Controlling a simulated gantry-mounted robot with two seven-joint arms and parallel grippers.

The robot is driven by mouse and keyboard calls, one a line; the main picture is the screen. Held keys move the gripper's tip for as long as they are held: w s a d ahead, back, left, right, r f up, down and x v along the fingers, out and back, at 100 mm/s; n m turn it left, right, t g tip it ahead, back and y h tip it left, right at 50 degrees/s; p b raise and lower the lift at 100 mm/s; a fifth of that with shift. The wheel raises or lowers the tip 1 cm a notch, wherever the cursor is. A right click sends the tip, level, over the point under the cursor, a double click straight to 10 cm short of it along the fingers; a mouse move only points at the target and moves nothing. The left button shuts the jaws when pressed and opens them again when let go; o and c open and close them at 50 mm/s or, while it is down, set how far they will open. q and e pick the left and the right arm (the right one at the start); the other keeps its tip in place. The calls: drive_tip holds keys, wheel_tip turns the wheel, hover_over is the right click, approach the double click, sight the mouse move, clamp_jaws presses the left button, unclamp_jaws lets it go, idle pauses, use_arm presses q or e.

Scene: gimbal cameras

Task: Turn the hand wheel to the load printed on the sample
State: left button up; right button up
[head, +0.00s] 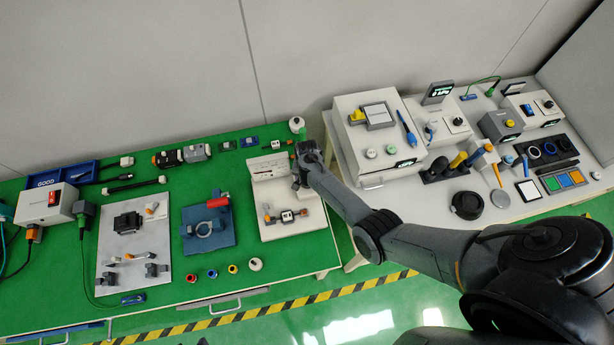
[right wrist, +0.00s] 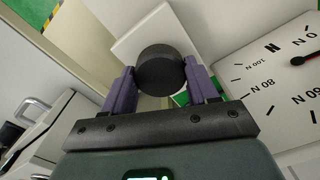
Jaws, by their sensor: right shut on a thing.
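My right gripper (right wrist: 160,85) has its two purple fingers on either side of a dark round hand wheel (right wrist: 160,68) and is shut on it. In the head view the right gripper (head: 301,160) is at the right side of the upright back of a white test stand (head: 268,172). A white dial (right wrist: 275,85) beside the wheel has N markings, 80 and 100 among them. Its red pointer runs from a black hub to the right picture edge, so its tip is cut off. A small piece with orange and black parts (head: 286,216) sits on the stand; any print is unreadable. My left gripper is not in view.
The stand is at the right end of the green table (head: 160,310), near a blue fixture (head: 212,235) and a grey plate (head: 112,255). A white bottle (head: 297,124) stands behind the gripper. The white table (head: 350,190) to the right holds several devices.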

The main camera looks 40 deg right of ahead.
drive_tip(key=m, duration=0.4)
drive_tip(key=shift+m, duration=0.3)
drive_tip(key=m, duration=0.4)
drive_tip(key=shift+m, duration=0.3)
drive_tip(key=o, duration=1.1)
drive_tip(key=shift+c, duration=0.2)
